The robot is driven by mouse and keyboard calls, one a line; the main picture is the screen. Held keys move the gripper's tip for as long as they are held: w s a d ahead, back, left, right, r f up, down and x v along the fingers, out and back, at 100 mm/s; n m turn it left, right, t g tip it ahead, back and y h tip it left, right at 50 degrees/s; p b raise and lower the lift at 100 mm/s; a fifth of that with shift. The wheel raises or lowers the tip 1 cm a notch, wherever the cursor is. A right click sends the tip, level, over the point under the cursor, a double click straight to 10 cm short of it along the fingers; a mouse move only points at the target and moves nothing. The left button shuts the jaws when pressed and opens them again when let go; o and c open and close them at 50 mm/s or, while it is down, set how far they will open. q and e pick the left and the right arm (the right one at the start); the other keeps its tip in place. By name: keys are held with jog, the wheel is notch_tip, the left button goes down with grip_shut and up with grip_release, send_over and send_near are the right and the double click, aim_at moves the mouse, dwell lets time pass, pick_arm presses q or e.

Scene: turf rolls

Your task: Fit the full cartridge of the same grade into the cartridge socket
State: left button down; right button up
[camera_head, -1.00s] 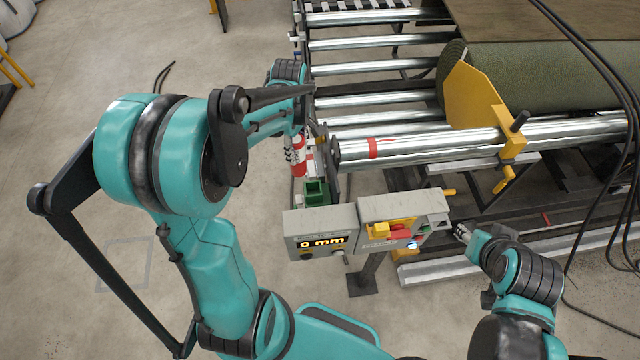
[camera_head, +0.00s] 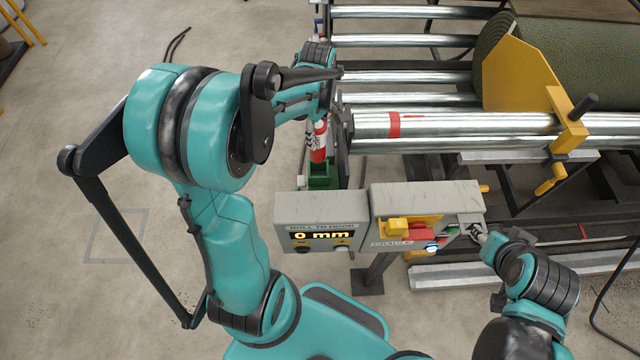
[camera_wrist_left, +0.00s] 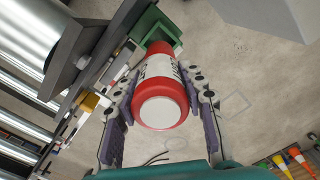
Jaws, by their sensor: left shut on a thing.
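The cartridge (camera_head: 319,146) is red with a white label band. My left gripper (camera_head: 318,128) is shut on it and holds it upright or nearly so above the green socket (camera_head: 322,178). In the left wrist view, the fingers of my left gripper (camera_wrist_left: 160,78) lie on both sides of the cartridge (camera_wrist_left: 161,108), its round pale end facing the camera. Its far end overlaps the green socket (camera_wrist_left: 156,32) in that view; whether it has entered is hidden. My right gripper (camera_head: 480,236) is at the right end of the grey control box; its jaws are too small to read.
The grey control box (camera_head: 385,200) shows "0 mm" and carries yellow, red and green parts. Steel rollers (camera_head: 440,125) lie behind, with a yellow side plate (camera_head: 515,75) and a green turf roll (camera_head: 575,62). Bare floor (camera_head: 60,150) is at the left.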

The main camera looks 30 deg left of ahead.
aim_at(318, 160)
pick_arm(q)
notch_tip(318, 160, down, 2)
jog(key=shift+f+b, duration=0.15)
jog(key=shift+b, duration=0.45)
notch_tip(318, 160, down, 6)
jog(key=shift+w+f+b, duration=0.1)
jog(key=shift+b, duration=0.6)
notch_tip(318, 160, down, 3)
jog(key=shift+r+b, duration=0.1)
jog(key=shift+b, duration=0.25)
jog(key=shift+f, duration=0.45)
pick_arm(e)
notch_tip(318, 160, down, 4)
jog(key=shift+f, duration=0.2)
pick_arm(q)
jog(key=shift+f, duration=0.1)
jog(key=c, duration=0.9)
grip_release()
pick_arm(e)
jog(key=shift+f, duration=0.15)
